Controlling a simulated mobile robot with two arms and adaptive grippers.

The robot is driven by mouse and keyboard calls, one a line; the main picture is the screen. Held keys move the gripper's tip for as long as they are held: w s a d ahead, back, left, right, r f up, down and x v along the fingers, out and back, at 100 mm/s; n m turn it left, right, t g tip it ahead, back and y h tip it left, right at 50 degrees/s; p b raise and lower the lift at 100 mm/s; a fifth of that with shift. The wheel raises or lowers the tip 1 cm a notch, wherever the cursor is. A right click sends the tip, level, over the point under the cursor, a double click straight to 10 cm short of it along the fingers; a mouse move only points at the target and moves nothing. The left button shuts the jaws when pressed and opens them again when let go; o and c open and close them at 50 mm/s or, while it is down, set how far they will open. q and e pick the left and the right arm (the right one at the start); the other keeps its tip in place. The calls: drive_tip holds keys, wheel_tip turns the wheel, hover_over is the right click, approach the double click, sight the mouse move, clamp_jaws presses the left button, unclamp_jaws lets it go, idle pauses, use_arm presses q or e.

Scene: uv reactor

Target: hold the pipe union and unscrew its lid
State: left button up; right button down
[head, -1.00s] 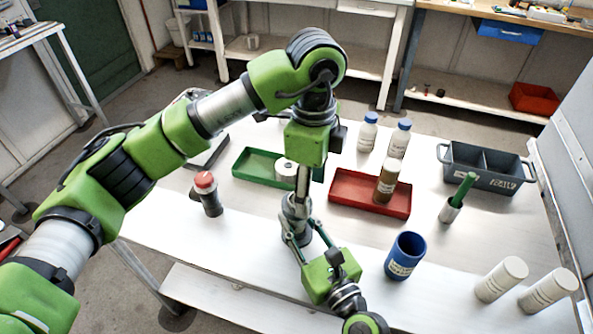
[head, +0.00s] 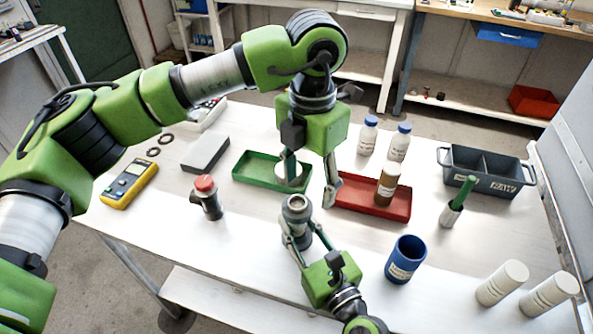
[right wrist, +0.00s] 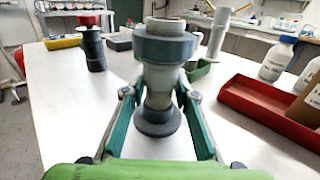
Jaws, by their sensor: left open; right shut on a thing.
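I cannot tell if that collar is the lid. My right gripper (head: 303,242) is shut on the union's body below the collar; its fingers also flank it in the right wrist view (right wrist: 157,105). My left gripper (head: 309,190) is open, fingers pointing down, just behind and above the union, apart from it.
A red-capped fitting (head: 207,197) stands left. A blue cup (head: 405,260) and white cylinders (head: 502,283) stand right. The front left table is clear.

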sight(297, 202)
use_arm(q)
drive_tip(key=m, duration=0.5)
drive_tip(key=shift+a+r+m, duration=0.3)
drive_tip(key=shift+r+m, duration=0.05)
drive_tip(key=shift+m, duration=0.05)
drive_tip(key=m, duration=0.5)
drive_tip(key=shift+a+r+m, duration=0.25)
drive_tip(key=shift+r+m, duration=0.05)
drive_tip(key=m, duration=0.5)
drive_tip(key=shift+a+r, duration=0.3)
drive_tip(key=m, duration=0.5)
drive_tip(key=shift+s+a+r, duration=0.1)
drive_tip(key=shift+a+r, duration=0.15)
drive_tip(key=shift+m, duration=0.3)
drive_tip(key=shift+f, duration=4)
